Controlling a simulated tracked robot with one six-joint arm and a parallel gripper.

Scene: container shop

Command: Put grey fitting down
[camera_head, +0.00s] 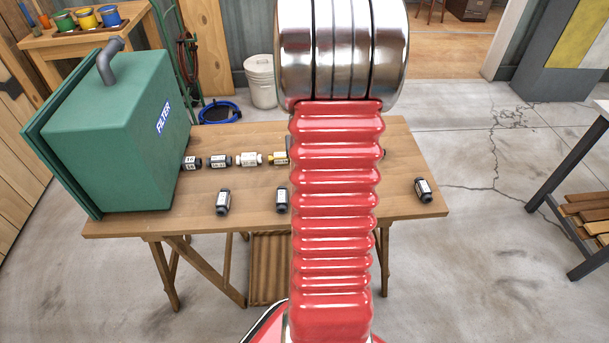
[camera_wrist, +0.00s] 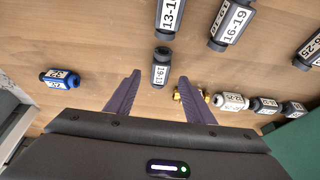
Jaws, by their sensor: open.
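In the wrist view, a grey fitting (camera_wrist: 161,69) with black-grey ends and a white label reading 19-13 lies on the wooden bench between and just past my fingertips. My gripper (camera_wrist: 162,78) is open, with a finger on each side of the fitting and visible gaps between. Nothing is clamped in it. A brass-coloured fitting (camera_wrist: 177,96) lies close by, partly hidden behind the right finger. In the head view my red arm covers my gripper and the grey fitting. I cannot tell how high the fingertips are above the bench.
The bench (camera_head: 340,222) carries a row with a white fitting (camera_head: 248,159) and black ones near the green filter box (camera_head: 120,130). Dark labelled fittings (camera_head: 223,202) lie nearer the front edge. A blue fitting (camera_wrist: 60,78) is apart, left in the wrist view. Bench right of my arm is mostly clear.

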